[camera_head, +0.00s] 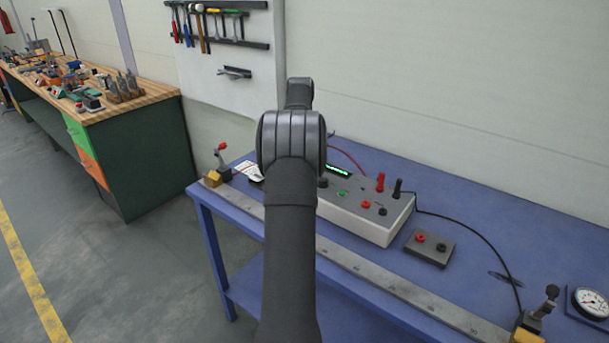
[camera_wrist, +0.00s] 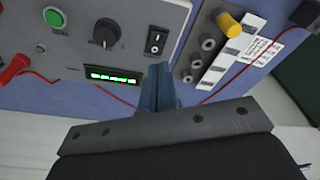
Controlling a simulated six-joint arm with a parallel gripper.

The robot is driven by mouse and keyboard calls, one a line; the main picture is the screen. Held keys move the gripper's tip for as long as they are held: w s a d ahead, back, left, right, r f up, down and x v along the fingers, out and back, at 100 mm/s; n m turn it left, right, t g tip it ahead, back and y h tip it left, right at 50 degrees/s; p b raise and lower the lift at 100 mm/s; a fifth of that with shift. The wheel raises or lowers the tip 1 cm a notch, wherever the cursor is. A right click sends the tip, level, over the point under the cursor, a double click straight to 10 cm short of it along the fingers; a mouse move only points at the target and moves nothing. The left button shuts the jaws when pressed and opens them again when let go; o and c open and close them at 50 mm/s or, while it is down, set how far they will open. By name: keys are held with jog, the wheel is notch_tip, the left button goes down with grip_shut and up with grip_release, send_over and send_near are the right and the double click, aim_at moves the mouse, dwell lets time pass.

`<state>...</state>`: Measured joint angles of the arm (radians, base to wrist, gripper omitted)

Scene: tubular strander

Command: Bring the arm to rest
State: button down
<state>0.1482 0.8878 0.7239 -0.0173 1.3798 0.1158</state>
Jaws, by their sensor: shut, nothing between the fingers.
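My gripper (camera_wrist: 158,88) shows in the wrist view with its two fingers together and nothing between them. Its tips are over the blue table, between a grey instrument box (camera_wrist: 130,38) and a grey block with dark round sockets and a yellow knob (camera_wrist: 228,22). I cannot tell whether the tips touch anything. In the head view my arm reaches up and away over the blue table (camera_head: 463,213) and hides my gripper and part of the instrument box (camera_head: 350,222).
A small box with red and black sockets (camera_head: 429,247) sits right of the instrument box. A metal ruler bar (camera_head: 400,288) runs along the table's front edge between clamps. A round gauge (camera_head: 590,302) is at the far right. A wooden workbench (camera_head: 150,97) stands left; floor between is clear.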

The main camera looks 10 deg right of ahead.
jog(key=shift+r, duration=0.2)
notch_tip(320, 180, down, 7)
jog(key=shift+r, duration=0.1)
dwell(0.6)
jog(key=shift+r, duration=4.15)
jog(key=s+d+n+h, duration=0.1)
jog(key=s+d+n, duration=0.3)
jog(key=d, duration=0.4)
jog(key=s+d+n+h, duration=0.1)
jog(key=s+d+n, duration=0.3)
jog(key=d+n, duration=0.3)
jog(key=shift+d, duration=1.2)
jog(key=c, duration=2.2)
grip_release()
